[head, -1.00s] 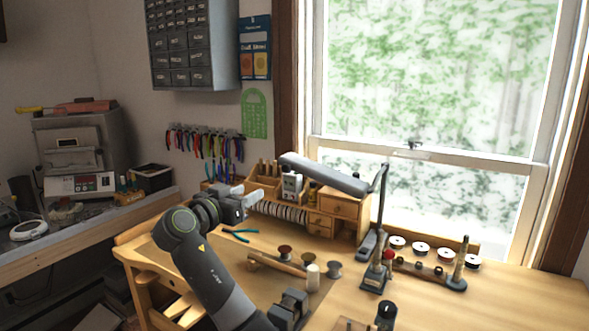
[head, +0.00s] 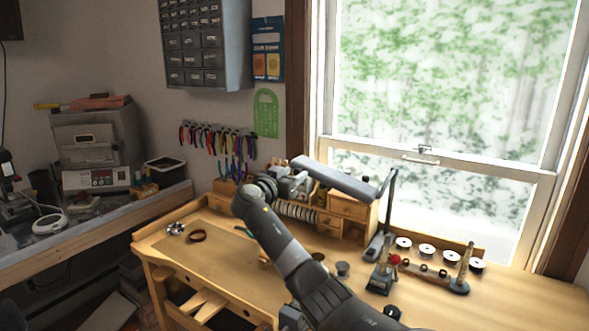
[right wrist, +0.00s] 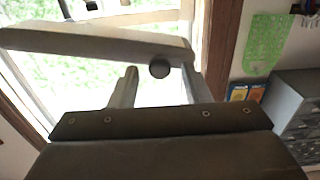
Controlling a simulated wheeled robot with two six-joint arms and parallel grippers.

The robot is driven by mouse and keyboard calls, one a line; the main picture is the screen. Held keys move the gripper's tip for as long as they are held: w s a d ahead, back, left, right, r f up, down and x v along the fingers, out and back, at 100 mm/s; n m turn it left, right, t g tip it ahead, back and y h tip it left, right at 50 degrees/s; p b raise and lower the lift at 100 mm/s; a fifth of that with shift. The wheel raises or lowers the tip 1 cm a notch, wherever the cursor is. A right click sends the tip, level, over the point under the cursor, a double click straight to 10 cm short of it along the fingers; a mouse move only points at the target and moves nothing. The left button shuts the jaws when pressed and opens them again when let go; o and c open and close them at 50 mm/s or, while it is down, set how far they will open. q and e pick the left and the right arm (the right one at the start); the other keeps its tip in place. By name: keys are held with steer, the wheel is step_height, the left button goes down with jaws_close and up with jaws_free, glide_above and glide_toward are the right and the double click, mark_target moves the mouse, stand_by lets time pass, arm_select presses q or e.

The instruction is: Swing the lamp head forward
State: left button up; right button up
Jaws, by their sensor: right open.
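The lamp head (head: 347,180) is a long grey bar lying sideways in front of the window, above the bench. My left gripper is not in view.
The wooden bench (head: 225,262) has a small drawer unit (head: 348,208) behind my right arm. White spools (head: 427,250) and a peg rack stand right of the lamp. A side bench with equipment is at left.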

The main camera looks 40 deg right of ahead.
steer(key=shift+w+d, duration=0.2)
steer(key=shift+d, duration=0.35)
jaws_close()
